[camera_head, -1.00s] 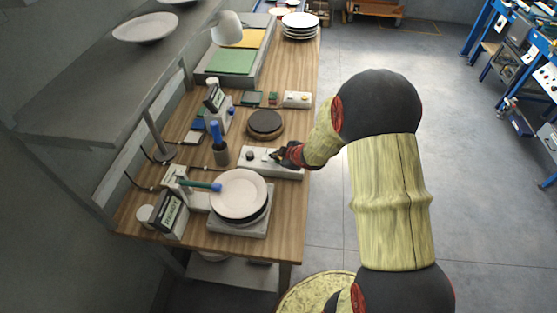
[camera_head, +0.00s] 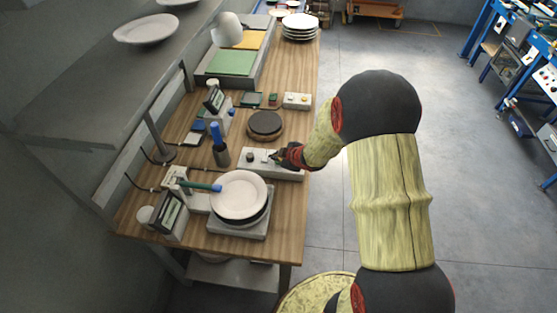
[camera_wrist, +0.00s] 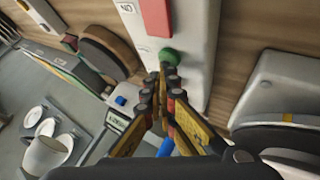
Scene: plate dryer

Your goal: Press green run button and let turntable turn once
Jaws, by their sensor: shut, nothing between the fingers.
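The green run button (camera_wrist: 169,57) sits on a pale control box (camera_wrist: 200,35), below a red rectangular part (camera_wrist: 155,17). The control box also shows at the table's right edge in the head view (camera_head: 281,168). My gripper (camera_wrist: 163,72) is shut and empty, its fingertips right at the green button; I cannot tell how far it is pressed. In the head view my gripper (camera_head: 277,157) is over the box. A white plate (camera_head: 238,194) lies on a dark round stack on a pale base (camera_head: 236,229), perhaps the turntable. A green and blue tool (camera_head: 205,187) reaches over the plate's edge.
A display unit (camera_head: 171,214) stands left of the plate. A dark round disc (camera_head: 265,122) on a wooden base, a cup with a blue item (camera_head: 221,155) and a small switch box (camera_head: 296,101) stand nearby. A shelf (camera_head: 85,85) overhangs the left.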

